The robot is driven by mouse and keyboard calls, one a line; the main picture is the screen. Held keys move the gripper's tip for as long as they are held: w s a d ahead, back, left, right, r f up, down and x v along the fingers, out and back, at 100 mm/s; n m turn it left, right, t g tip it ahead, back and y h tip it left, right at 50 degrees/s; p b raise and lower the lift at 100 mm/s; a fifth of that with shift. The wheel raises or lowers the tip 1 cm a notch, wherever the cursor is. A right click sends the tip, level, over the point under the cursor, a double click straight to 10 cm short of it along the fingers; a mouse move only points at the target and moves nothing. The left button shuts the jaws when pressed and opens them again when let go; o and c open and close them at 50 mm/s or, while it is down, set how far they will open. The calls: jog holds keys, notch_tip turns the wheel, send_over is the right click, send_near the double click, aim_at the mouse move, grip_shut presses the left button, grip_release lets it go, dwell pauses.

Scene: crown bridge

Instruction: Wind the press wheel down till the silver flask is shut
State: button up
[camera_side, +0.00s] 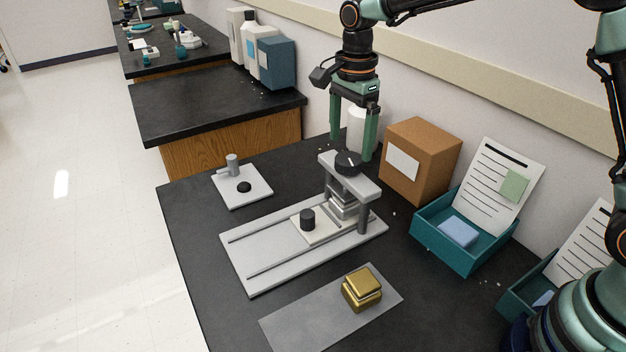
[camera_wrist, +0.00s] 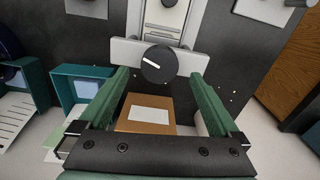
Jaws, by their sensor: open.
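The press wheel (camera_side: 347,163) is a black round knob with a white mark, on top of the grey bridge (camera_side: 362,184). It also shows in the wrist view (camera_wrist: 159,64), its mark slanting. The silver flask (camera_side: 343,204) stands under the bridge as a stack of silver blocks, partly hidden by the bridge and its post. Whether a gap remains between its halves is too small to tell. My gripper (camera_side: 351,147) is open, pointing down above the wheel. In the wrist view the fingers of my gripper (camera_wrist: 160,75) stand wide apart, either side of the wheel, with nothing held.
A pale slide plate with a black knob (camera_side: 308,218) lies on the grey railed base (camera_side: 262,262). A gold flask (camera_side: 362,289) sits on a grey mat (camera_side: 310,322) in front. A cardboard box (camera_side: 420,160) and a teal tray (camera_side: 440,245) stand right of the press.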

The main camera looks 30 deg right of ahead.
aim_at(349, 158)
notch_tip(349, 158, up, 9)
dwell(0.3)
jog(key=shift+f, duration=0.1)
dwell(0.4)
notch_tip(349, 158, down, 13)
jog(key=n, duration=3)
jog(key=shift+n, duration=0.4)
